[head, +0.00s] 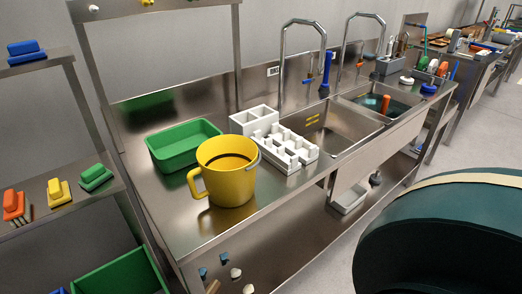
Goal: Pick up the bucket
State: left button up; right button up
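A yellow bucket (228,184) stands upright on the steel counter near its front left corner. It has a yellow handle on its left side and what looks like a grey metal piece at its right rim. Its inside looks dark at the bottom, and I cannot tell whether it holds anything. Neither of my grippers shows in the head view.
A green tub (182,146) stands behind the bucket, and a white rack (286,150) is close on its right. Two sinks with tall taps lie further right. A large dark green rounded object (445,240) fills the lower right. Shelves with brushes stand left.

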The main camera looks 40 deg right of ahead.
aim_at(227, 163)
jog(key=z, duration=0.95)
